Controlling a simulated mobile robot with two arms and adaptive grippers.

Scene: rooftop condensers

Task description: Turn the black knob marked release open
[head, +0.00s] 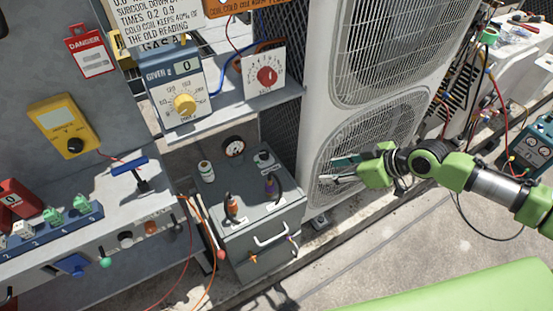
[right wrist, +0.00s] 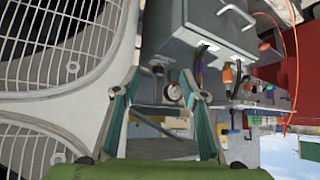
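A small black knob (head: 263,157) stands on the far right part of the top of a grey box (head: 262,222), with a white label beside it. The lettering is too small to read. In the right wrist view a dark knob-like shape (right wrist: 158,71), probably the same knob, shows beyond my fingers, near the round gauge. My right gripper (head: 329,170) is open and empty, to the right of the box and in front of the lower condenser fan grille. It also shows open in the right wrist view (right wrist: 158,95). My left gripper is not in view.
The box top also bears a round gauge (head: 233,147), a white-green cylinder (head: 206,171), an orange-marked lever (head: 231,207) and a purple-marked lever (head: 270,187). A shelf (head: 235,105) overhangs behind it. The white condenser (head: 315,110) stands close right. The front floor is mostly clear.

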